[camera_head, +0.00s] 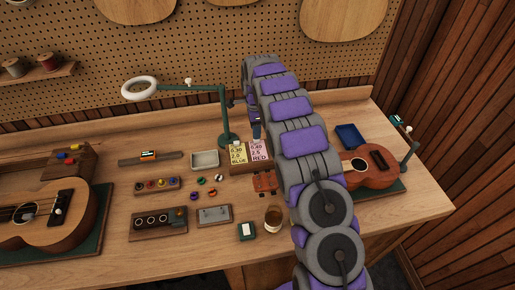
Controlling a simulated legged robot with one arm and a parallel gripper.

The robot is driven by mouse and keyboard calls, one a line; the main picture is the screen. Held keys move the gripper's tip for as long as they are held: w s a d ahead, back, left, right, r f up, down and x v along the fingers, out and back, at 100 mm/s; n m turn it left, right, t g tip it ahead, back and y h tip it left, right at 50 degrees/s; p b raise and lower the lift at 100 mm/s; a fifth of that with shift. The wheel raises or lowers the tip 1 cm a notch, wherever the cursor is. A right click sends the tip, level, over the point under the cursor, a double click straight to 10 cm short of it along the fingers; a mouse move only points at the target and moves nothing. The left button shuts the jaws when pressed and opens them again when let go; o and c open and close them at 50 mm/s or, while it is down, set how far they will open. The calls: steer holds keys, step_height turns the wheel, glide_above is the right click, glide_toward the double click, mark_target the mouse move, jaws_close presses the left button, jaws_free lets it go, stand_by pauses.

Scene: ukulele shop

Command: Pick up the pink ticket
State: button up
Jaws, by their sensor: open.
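The pink ticket (259,149), printed with the word RED, stands upright beside a yellow ticket (238,154) printed BLUE. Both are in a small wooden holder (237,170) near the middle of the bench. My arm reaches up from the bottom and bends down at its far end. My gripper (256,131) points down just above the top of the pink ticket. It is open, though its fingers are small and partly hidden by my arm. Whether it touches the ticket is too small to tell. My arm covers the area just right of the pink ticket.
A green lamp post (224,112) stands close left of the tickets. A pale tray (205,159) lies left of the holder. A brown cup (273,218) and a wooden headstock piece (265,182) are in front. Ukuleles lie left (62,218) and right (372,165). A pegboard wall (200,50) is behind.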

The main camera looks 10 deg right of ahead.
mark_target(258, 148)
step_height(258, 148, down, 4)
steer(key=shift+s+d+f+b, duration=0.15)
steer(key=shift+f+b, duration=0.1)
steer(key=shift+b, duration=0.15)
steer(key=shift+c, duration=0.4)
jaws_close()
